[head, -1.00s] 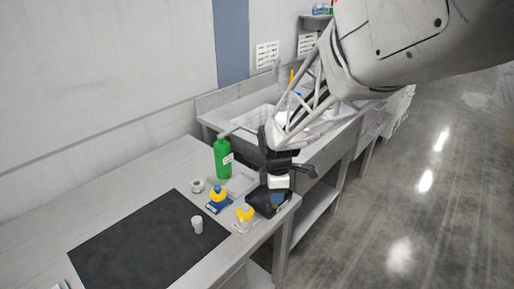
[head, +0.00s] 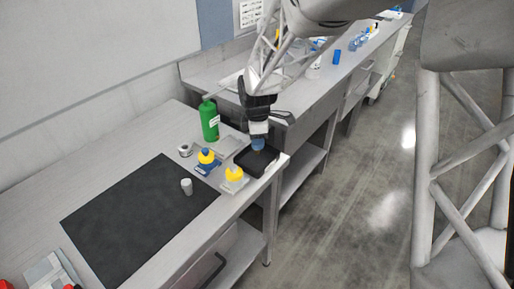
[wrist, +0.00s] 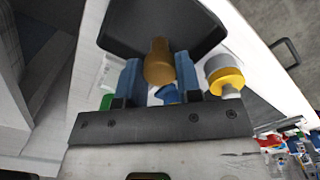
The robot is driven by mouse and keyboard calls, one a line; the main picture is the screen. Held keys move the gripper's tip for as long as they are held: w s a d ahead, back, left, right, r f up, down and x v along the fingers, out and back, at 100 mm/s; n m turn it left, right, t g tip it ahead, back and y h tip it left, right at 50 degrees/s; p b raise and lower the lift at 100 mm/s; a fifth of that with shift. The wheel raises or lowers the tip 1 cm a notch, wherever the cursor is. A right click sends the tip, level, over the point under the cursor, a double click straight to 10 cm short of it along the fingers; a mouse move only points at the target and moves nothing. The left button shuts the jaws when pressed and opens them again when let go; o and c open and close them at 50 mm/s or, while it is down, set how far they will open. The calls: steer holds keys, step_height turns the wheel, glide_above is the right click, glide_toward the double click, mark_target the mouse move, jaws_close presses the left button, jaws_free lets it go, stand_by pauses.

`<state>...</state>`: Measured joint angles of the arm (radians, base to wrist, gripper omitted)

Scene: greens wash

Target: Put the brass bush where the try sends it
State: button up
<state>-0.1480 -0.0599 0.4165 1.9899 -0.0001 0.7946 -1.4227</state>
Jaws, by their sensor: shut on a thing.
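The brass bush (wrist: 158,62) is held upright-looking between the two blue fingers of my gripper (wrist: 158,75) in the wrist view. It has a stepped shape with a narrower end. In the head view my gripper (head: 258,144) is above the black tray (head: 247,167) at the bench corner, and the bush cannot be made out there. The tray also shows beyond the bush in the wrist view (wrist: 120,38). A blue stand with a yellow piece (head: 206,157) and a white stand with a yellow piece (head: 234,175) are left of the tray.
A green bottle (head: 209,121) stands behind the stands. A small grey ring (head: 185,150) lies left of it. A pale cylinder (head: 186,187) stands on the dark mat (head: 130,220). A sink bench adjoins behind. The mat is mostly clear.

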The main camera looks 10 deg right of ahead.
mark_target(257, 153)
steer(key=shift+f, duration=1.8)
steer(key=shift+f, duration=0.1)
steer(key=o, duration=1)
step_height(257, 153, up, 12)
steer(key=shift+r, duration=0.15)
